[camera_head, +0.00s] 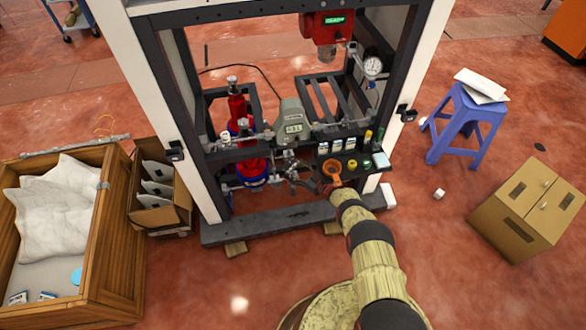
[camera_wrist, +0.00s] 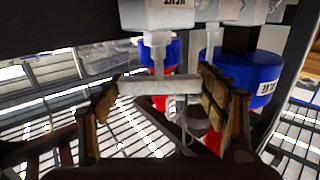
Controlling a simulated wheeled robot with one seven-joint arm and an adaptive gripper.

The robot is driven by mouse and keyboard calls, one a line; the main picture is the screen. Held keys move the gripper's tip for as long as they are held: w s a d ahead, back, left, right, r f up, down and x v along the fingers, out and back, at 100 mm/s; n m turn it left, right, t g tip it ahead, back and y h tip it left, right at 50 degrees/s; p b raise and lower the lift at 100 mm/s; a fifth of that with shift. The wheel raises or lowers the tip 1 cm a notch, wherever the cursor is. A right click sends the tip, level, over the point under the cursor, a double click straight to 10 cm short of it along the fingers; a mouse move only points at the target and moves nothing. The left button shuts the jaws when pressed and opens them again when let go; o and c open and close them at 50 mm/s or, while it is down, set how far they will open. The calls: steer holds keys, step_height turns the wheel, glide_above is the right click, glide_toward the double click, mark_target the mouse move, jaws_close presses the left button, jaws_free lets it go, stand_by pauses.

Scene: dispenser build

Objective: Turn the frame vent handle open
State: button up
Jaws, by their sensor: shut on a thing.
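A light grey bar-shaped handle (camera_wrist: 160,87) hangs on a stem below a pale block with an upside-down label (camera_wrist: 177,4) that seems to read VENT. My gripper (camera_wrist: 165,100) has one padded finger at each end of the bar, and the bar is held between them. The bar lies nearly level across the wrist view. In the head view my gripper (camera_head: 302,180) is at the front of the dark frame, low among the pipe fittings. The handle is too small to make out there.
Behind the handle are red cylinders with blue bands (camera_wrist: 250,78); one also shows in the head view (camera_head: 252,172). A small black shelf of bottles (camera_head: 352,160) with an orange scoop (camera_head: 332,168) is close right of my gripper. A dark beam (camera_head: 285,218) runs below.

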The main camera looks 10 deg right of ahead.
stand_by(0.4)
steer(key=o, duration=1)
steer(key=shift+o, duration=0.8)
steer(key=v, duration=1.2)
